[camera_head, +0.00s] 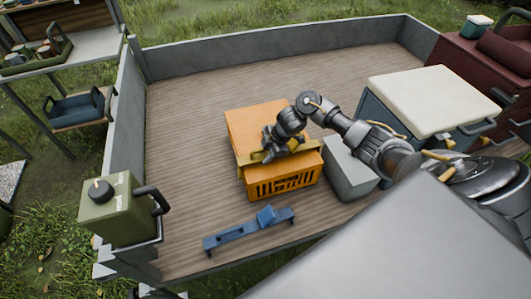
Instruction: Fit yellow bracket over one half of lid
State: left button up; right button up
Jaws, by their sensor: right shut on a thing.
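An orange crate (285,186) with slotted front stands on the wooden floor. Its flat orange lid (252,122) shows on top, behind my right gripper. A yellow bracket (300,149) lies across the front part of the lid, running left to right. My right gripper (268,153) is shut on the yellow bracket, near its left-middle part. The gripper and wrist hide part of the lid and bracket, so I cannot tell whether the bracket is fully seated. My left gripper is not in view.
A blue bar-shaped bracket (225,239) lies on the floor in front of the crate. A grey box (350,170) stands close at the right. A white-topped cooler (425,98) is farther right. A green canister (115,212) stands at the left edge. The floor behind the crate is clear.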

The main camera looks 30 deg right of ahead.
jog(key=shift+f+b, duration=0.35)
jog(key=shift+f, duration=0.2)
jog(key=o, duration=1)
jog(key=shift+o, duration=0.8)
jog(key=shift+s, duration=0.1)
jog(key=v, duration=1.1)
